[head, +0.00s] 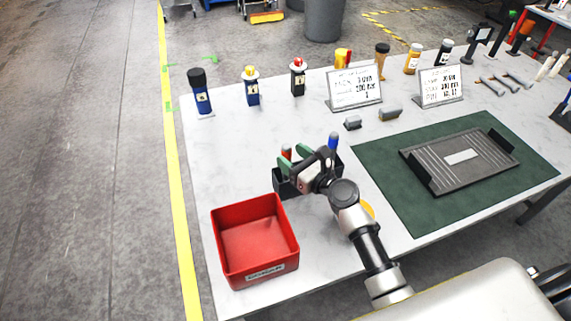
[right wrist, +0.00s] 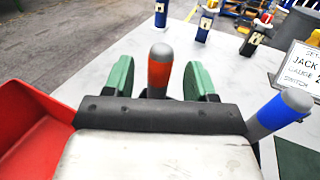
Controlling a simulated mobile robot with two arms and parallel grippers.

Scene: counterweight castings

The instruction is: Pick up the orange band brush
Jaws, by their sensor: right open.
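The orange band brush (head: 286,151) stands upright, apparently in a black holder (head: 284,187) on the white table. In the right wrist view the brush (right wrist: 159,75) shows a grey rounded top and an orange-red band. My right gripper (head: 293,157) is open, with one green finger on each side of the brush. Gaps show between the fingers (right wrist: 160,80) and the brush. The brush's lower part is hidden by my gripper. A blue-banded brush (head: 333,141) stands at the right end of the holder, leaning right in the right wrist view (right wrist: 279,114). My left gripper is out of view.
A red bin (head: 221,219) stands left of the holder, close to it. A green mat (head: 420,214) with a grey ribbed tray (head: 435,179) lies to the right. Marker-like bottles and two sign cards (head: 354,88) line the back. The table's left-middle area is clear.

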